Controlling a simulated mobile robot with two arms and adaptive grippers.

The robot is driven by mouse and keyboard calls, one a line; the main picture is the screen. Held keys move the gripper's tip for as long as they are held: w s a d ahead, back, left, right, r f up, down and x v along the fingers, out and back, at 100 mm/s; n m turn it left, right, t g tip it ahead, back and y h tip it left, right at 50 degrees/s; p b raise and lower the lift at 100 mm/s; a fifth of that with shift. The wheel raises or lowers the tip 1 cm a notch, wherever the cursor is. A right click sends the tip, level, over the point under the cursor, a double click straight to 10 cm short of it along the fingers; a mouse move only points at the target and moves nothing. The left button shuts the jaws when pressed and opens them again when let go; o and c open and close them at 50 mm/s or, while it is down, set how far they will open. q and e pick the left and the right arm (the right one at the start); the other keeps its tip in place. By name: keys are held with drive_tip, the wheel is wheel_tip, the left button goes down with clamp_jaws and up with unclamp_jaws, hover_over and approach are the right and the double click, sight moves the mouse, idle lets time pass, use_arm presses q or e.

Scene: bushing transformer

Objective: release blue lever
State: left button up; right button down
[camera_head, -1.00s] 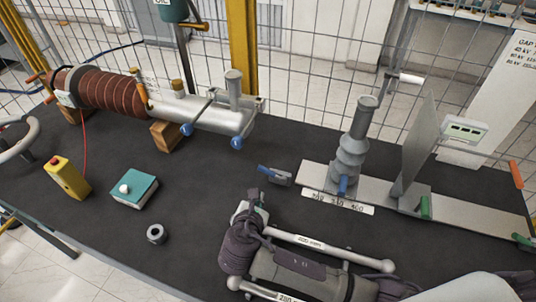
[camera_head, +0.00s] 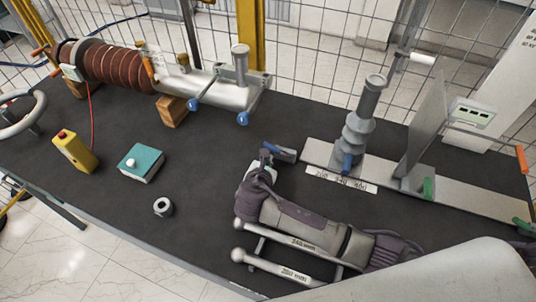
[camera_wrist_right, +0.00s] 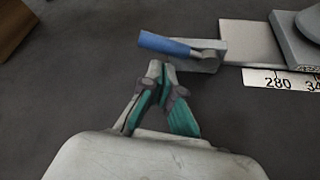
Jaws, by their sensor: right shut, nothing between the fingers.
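A blue lever (camera_head: 283,152) sits on a grey clamp block at the left end of the pale rail. In the right wrist view the lever (camera_wrist_right: 165,43) lies nearly level, its free end pointing left. My right gripper (camera_head: 265,153) is shut and empty, close beside the lever's free end. In the wrist view its closed fingertips (camera_wrist_right: 157,68) are just below the lever; I cannot tell whether they touch it. My left gripper is not in view.
Labelled rods with ball ends (camera_head: 237,254) lie under and in front of my right arm. A flat upright plate (camera_head: 427,130) stands farther right on the rail (camera_head: 470,192). A teal box (camera_head: 141,163), yellow control box (camera_head: 75,151) and metal ring (camera_head: 163,207) are left. Dark mat between is clear.

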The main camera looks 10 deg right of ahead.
drive_tip(key=x, duration=0.2)
drive_tip(key=shift+w+d+f, duration=0.1)
drive_tip(key=shift+w+f, duration=0.05)
drive_tip(key=shift+w, duration=0.15)
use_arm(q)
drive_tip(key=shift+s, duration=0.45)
use_arm(e)
drive_tip(key=shift+w, duration=0.1)
drive_tip(key=shift+f, duration=0.1)
